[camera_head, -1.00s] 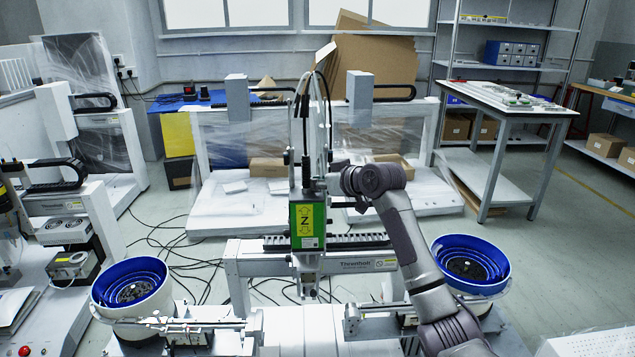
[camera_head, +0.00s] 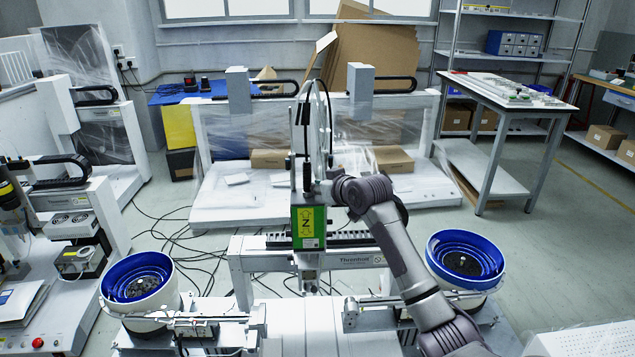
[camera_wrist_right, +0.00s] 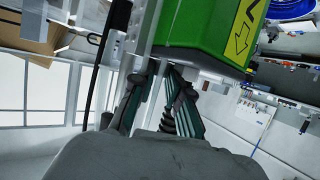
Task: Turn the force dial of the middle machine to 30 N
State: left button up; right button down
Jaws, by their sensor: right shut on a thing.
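The middle machine's screwdriver head has a green housing (camera_head: 308,226) with a yellow Z label; its housing fills the upper right of the right wrist view (camera_wrist_right: 205,30). My right gripper (camera_head: 320,187) is at the head's upper end, just above the green housing. In the right wrist view its two fingers (camera_wrist_right: 158,78) close in beside the housing, shut on a small part there. That part, at the place of the force dial, is mostly hidden by the fingers; no scale or number is readable. My left gripper is in neither view.
Black cables (camera_head: 325,105) loop above the head, close to my right gripper. Blue-lined feeder bowls stand left (camera_head: 140,282) and right (camera_head: 465,258) of the machine. More wrapped gantry machines stand behind. A grey trolley table (camera_head: 505,95) stands at the right.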

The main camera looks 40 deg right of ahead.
jog(key=c, duration=1.4)
grip_release()
jog(key=v, duration=1.2)
jog(key=shift+a+f, duration=0.1)
jog(key=shift+f, duration=0.05)
